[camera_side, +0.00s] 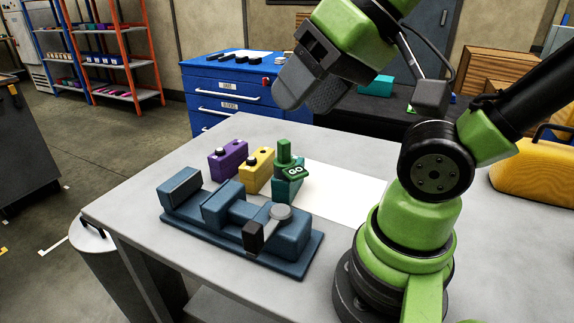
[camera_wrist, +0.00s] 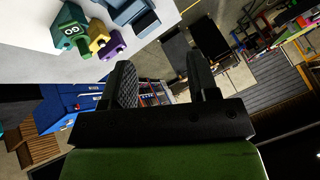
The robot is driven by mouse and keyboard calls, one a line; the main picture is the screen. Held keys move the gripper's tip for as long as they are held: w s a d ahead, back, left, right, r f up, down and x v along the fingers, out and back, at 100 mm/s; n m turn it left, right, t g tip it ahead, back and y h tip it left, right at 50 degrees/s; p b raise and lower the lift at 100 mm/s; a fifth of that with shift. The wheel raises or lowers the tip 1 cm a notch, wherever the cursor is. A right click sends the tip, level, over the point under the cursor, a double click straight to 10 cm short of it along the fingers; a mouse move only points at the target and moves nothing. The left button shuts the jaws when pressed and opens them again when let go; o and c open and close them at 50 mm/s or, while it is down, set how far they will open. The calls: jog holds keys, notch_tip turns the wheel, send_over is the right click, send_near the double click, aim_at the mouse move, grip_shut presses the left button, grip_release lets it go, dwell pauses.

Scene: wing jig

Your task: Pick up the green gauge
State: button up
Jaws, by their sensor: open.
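The green gauge (camera_side: 286,158), marked "GO", stands upright on a teal block (camera_side: 285,191) on the grey table, right of the yellow block. It also shows at the upper left of the wrist view (camera_wrist: 70,27). My gripper (camera_side: 300,98) is above and behind the gauge, well apart from it. In the wrist view its two fingers (camera_wrist: 165,82) are spread with nothing between them.
A blue-grey clamping jig (camera_side: 240,225) sits in front of the gauge. A yellow block (camera_side: 256,171) and a purple block (camera_side: 228,160) stand to its left. A white sheet (camera_side: 340,194) lies to its right, clear. A blue drawer cabinet (camera_side: 225,90) stands behind the table.

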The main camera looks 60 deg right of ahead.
jog(key=m+g+h, duration=0.2)
jog(key=g+h, duration=0.1)
jog(key=h, duration=0.1)
send_near(287, 143)
jog(key=w+f, duration=0.1)
jog(key=x, duration=0.4)
jog(key=shift+s+f, duration=0.1)
jog(key=shift+f, duration=0.1)
jog(key=shift+x, duration=2.8)
jog(key=shift+s+d, duration=0.15)
grip_shut()
